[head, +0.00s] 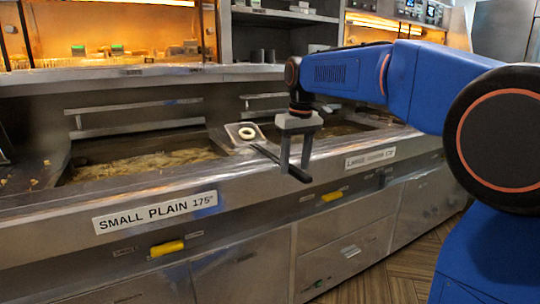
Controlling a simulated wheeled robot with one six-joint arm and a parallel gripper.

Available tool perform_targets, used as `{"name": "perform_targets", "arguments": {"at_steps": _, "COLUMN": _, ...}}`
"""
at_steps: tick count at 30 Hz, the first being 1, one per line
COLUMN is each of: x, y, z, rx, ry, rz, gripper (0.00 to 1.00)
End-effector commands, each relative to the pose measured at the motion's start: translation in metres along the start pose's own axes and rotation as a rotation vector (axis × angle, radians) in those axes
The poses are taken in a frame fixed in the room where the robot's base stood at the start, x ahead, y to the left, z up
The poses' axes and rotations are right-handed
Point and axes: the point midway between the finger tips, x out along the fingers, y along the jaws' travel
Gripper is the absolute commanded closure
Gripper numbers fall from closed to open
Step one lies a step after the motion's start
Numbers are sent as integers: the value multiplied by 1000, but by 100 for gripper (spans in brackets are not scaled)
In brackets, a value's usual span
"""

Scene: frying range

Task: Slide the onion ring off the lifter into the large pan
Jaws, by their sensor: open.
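The pale onion ring (247,132) lies on the flat metal lifter (235,137), at the rim between the two fryer pans. A dark bar, apparently the lifter's handle (266,153), runs from near it toward the front right. My gripper (295,170) points down over the counter's front edge, its fingers apart. The bar's front end shows at the fingertips; I cannot tell whether they touch it. The large pan (345,129), with dark oil, lies behind and right of my gripper and is partly hidden by it.
The small pan (140,163) at left holds bubbling oil and is labelled "SMALL PLAIN 175°" (155,212). A second label (370,157) marks the large pan's front. Yellow handles (167,248) stick out below the counter. A raised ledge (130,75) runs behind the pans.

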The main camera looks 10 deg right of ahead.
Motion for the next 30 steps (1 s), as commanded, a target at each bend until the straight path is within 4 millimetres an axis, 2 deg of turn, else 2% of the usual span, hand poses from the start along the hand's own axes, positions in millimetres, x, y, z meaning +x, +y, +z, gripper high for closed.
{"name": "perform_targets", "arguments": {"at_steps": 7, "x": 17, "y": 0, "z": 0, "rx": 0, "ry": -1, "rz": 0, "gripper": 53}}
{"name": "perform_targets", "arguments": {"at_steps": 19, "x": 21, "y": 0, "z": 0, "rx": 0, "ry": 0, "rz": 0, "gripper": 53}}
{"name": "perform_targets", "arguments": {"at_steps": 25, "x": 20, "y": 0, "z": 0, "rx": 0, "ry": 0, "rz": 0, "gripper": 100}}
{"name": "perform_targets", "arguments": {"at_steps": 30, "x": 19, "y": 0, "z": 0, "rx": 0, "ry": 1, "rz": 0, "gripper": 100}}
